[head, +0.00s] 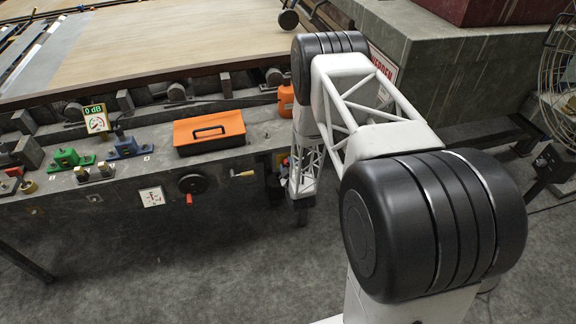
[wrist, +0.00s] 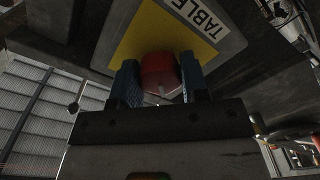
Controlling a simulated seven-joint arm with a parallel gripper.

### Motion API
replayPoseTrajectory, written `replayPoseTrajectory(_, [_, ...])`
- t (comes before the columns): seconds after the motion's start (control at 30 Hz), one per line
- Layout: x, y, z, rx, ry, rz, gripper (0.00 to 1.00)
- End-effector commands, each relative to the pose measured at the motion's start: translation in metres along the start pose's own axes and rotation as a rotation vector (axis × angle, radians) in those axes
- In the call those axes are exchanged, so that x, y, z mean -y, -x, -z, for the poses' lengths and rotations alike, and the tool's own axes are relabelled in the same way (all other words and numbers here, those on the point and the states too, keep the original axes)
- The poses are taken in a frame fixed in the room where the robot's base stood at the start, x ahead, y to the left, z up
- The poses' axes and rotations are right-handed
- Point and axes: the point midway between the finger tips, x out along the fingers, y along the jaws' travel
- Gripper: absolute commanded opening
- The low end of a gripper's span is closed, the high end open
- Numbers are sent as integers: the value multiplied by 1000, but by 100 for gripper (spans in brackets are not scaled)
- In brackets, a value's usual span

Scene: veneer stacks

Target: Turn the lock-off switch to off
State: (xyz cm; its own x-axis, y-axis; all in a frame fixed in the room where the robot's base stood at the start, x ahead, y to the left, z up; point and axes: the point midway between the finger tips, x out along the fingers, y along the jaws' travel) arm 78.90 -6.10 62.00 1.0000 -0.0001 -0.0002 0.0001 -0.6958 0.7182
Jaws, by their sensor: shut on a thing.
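The lock-off switch is a red rotary knob (wrist: 160,75) on a yellow plate (wrist: 135,42) in the wrist view. A white label (wrist: 205,18) reading "TABLE" is beside the plate. A pale mark shows on the knob's near edge, at the bottom in the picture. My gripper (wrist: 157,82) has one blue finger on each side of the knob and is shut on it. In the head view my arm's lattice links hide most of the switch at the bench front. I cannot read any on or off marking.
An orange toolbox (head: 208,132), a 0 dB meter (head: 95,120), a green block (head: 68,159) and a blue block (head: 127,147) stand on the grey bench. A black handwheel (head: 193,184) and a yellow-handled lever (head: 243,174) project from its front. The floor before it is clear.

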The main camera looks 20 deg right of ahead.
Motion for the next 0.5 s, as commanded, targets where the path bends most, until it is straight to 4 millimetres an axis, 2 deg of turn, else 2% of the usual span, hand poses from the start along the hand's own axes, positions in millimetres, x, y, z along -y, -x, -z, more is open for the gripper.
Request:
replayPoseTrajectory(0.07, [0,0,0,0,0,0,18])
replayPoseTrajectory(0.1, [0,0,0,1,0,0,47])
replayPoseTrajectory(0.23, [0,0,0,0,0,0,67])
replayPoseTrajectory(0.5, [0,0,0,0,-1,0,67])
